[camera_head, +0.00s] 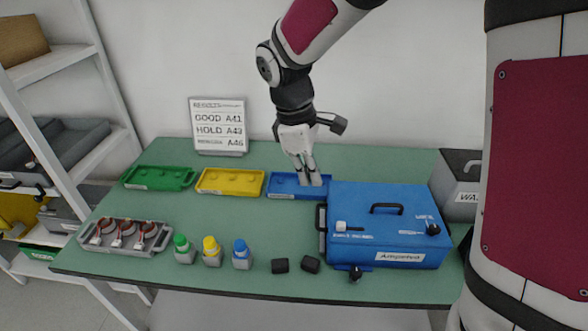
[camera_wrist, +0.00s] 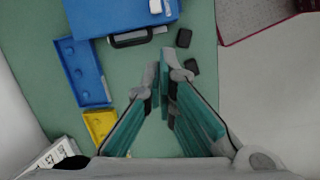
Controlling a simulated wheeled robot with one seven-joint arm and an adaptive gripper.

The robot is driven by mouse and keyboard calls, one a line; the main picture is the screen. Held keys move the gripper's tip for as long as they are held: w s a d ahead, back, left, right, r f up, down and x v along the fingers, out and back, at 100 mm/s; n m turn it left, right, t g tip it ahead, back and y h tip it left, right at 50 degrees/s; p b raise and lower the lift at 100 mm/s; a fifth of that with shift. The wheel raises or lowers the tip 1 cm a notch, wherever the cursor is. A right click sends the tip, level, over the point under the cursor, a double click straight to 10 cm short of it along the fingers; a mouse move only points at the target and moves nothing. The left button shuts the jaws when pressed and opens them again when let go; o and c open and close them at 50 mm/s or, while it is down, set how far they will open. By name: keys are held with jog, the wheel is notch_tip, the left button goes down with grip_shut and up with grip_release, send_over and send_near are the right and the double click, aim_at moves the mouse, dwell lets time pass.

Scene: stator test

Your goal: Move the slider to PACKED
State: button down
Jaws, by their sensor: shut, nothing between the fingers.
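A blue case (camera_head: 385,255) stands on the right of the green table, with a black handle on its lid. A white slider knob (camera_head: 341,226) sits at the left of its top, by small lettering that I cannot read. A black knob (camera_head: 433,229) is at the right of the top, also by small lettering. The case's corner (camera_wrist: 118,16) shows at the top of the wrist view. My gripper (camera_head: 311,182) is shut and empty, in front of or over the blue tray, left of the case and apart from the knobs. Its fingers (camera_wrist: 164,72) show in the wrist view.
Blue (camera_head: 282,194), yellow (camera_head: 230,190) and green (camera_head: 158,187) trays line the back. A grey tray with red-ringed parts (camera_head: 150,246), three capped bottles (camera_head: 212,258) and two black blocks (camera_head: 279,266) stand in front. A sign (camera_head: 219,135) stands behind. The table's middle is clear.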

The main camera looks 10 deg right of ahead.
aim_at(341, 226)
jog(key=f, duration=0.1)
jog(key=w+a+f+n, duration=0.1)
jog(key=f, duration=0.1)
jog(key=w+a+f+n, duration=0.1)
jog(key=f, duration=0.1)
jog(key=shift+g, duration=0.4)
jog(key=s+d+f+p, duration=0.1)
jog(key=d+f+p, duration=0.1)
jog(key=d+f, duration=0.4)
jog(key=shift+s+f, duration=0.4)
jog(key=shift+f, duration=1.45)
jog(key=shift+d, duration=0.1)
